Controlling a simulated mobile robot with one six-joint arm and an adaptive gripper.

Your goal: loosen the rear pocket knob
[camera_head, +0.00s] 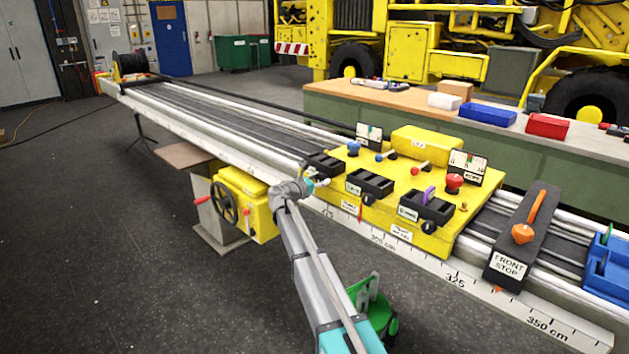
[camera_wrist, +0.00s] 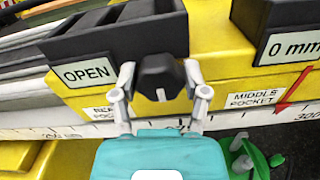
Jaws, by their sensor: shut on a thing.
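The black rear pocket knob (camera_wrist: 158,80) sits between my fingertips in the wrist view, with a white mark on its lower front face. My gripper (camera_wrist: 160,72) is shut on it, one finger on each side. A label reading OPEN (camera_wrist: 84,72) is left of the knob. The REAR POCKET label (camera_wrist: 112,112) is partly hidden by my left finger. In the head view my gripper (camera_head: 318,183) reaches the near edge of the yellow carriage (camera_head: 400,205), by the black rear pocket (camera_head: 325,164). The knob itself is hidden there.
The middle pocket (camera_head: 370,184) and front pocket (camera_head: 427,208) stand to the right on the carriage. A black front stop (camera_head: 522,240) with an orange handle sits farther right. A yellow box with a handwheel (camera_head: 225,203) is left of my arm.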

